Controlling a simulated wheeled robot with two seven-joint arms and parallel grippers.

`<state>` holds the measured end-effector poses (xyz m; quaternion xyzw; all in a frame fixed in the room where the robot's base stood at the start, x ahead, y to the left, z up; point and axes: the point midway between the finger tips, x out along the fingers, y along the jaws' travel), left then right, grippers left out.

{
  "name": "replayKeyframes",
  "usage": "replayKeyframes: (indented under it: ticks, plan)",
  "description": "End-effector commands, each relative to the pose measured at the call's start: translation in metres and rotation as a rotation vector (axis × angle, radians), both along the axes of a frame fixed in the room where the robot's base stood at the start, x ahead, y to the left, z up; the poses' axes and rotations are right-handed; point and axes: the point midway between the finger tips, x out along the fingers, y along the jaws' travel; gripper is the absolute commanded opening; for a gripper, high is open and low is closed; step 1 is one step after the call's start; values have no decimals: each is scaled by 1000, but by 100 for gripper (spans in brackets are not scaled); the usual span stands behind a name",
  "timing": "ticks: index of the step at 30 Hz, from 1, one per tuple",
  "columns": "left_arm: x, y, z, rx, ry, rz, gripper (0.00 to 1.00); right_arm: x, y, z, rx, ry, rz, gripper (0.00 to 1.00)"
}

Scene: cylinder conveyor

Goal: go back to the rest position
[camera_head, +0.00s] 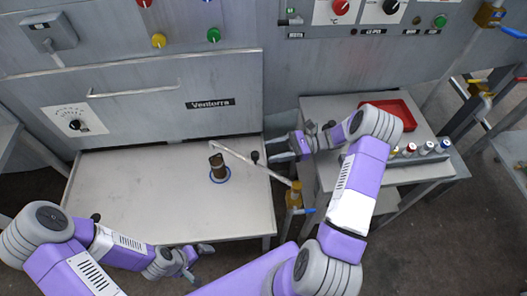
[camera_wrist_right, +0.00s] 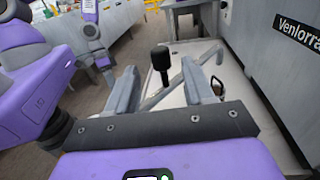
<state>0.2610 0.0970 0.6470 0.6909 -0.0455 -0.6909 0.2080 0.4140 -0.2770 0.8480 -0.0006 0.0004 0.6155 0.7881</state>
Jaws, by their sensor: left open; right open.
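My left gripper (camera_head: 197,262) is open and empty at the front edge of the left metal table. My right gripper (camera_head: 277,148) is open, between the two tables and near a lever with a black knob (camera_head: 255,157). In the right wrist view, the jaws of my right gripper (camera_wrist_right: 163,72) are apart, and the black knob (camera_wrist_right: 160,58) shows between them; I cannot tell how far beyond them it is. A dark brown cylinder (camera_head: 218,170) stands in a blue ring (camera_head: 227,177) on the left table, apart from both grippers.
The left table (camera_head: 130,200) is otherwise mostly bare. The right table (camera_head: 318,108) carries a red tray (camera_head: 409,115) and a rack (camera_head: 425,158) of cylinders with coloured tops. A valve post (camera_head: 295,195) stands between the tables. A grey machine panel (camera_head: 200,70) rises behind.

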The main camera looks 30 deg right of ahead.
Motion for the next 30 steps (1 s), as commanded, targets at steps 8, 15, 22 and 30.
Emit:
replayKeyframes:
  ticks: [8,15,22,30]
  plan:
    - [0,0,1,0,0,0,100,-2,-8,0,1,1,1,52]
    - [0,0,1,0,0,0,100,-2,-8,0,1,1,1,52]
    - [0,0,9,0,0,0,100,-2,-8,8,1,1,1,52]
    - [0,0,58,0,0,0,100,-2,-8,58,1,0,1,52]
